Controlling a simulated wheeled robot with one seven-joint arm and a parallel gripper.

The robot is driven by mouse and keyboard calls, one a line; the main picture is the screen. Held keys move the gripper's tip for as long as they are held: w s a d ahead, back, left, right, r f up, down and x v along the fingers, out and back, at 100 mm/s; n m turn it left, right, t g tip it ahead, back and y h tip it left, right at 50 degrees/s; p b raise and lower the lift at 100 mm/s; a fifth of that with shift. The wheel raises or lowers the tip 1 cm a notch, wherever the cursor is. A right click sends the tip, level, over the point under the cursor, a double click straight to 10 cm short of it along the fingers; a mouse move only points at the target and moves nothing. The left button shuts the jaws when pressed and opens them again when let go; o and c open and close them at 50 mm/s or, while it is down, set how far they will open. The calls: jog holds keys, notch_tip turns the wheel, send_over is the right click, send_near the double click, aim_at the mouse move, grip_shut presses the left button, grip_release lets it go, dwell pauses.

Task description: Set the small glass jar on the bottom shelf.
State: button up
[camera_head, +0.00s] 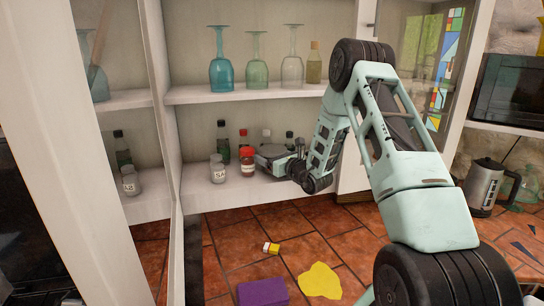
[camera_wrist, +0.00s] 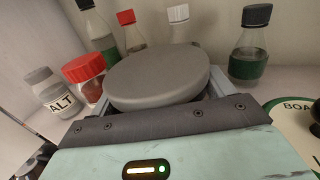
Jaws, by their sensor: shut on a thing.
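My gripper (camera_head: 268,156) reaches into the open cabinet, low over the bottom shelf (camera_head: 240,192). It is shut on a jar with a broad round grey lid (camera_wrist: 158,72), which fills the middle of the wrist view. The lid hides the jar's body, so I cannot tell whether its base touches the shelf. A red-lidded jar (camera_head: 247,163) stands just left of my gripper and also shows in the wrist view (camera_wrist: 85,70). A grey-lidded salt jar (camera_head: 218,172) stands further left, also in the wrist view (camera_wrist: 50,95).
Several small bottles stand behind, including a dark green bottle (camera_head: 223,145) and a green-labelled bottle (camera_wrist: 248,62). Upturned glasses stand on the shelf above (camera_head: 240,95).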

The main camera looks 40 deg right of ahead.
jog(key=o, duration=0.9)
jog(key=shift+s+a+b, duration=0.15)
jog(key=shift+s+b, duration=1.2)
jog(key=shift+s, duration=1.65)
jog(key=shift+s+a+b, duration=0.15)
jog(key=shift+s+b, duration=1.15)
jog(key=shift+s, duration=1.7)
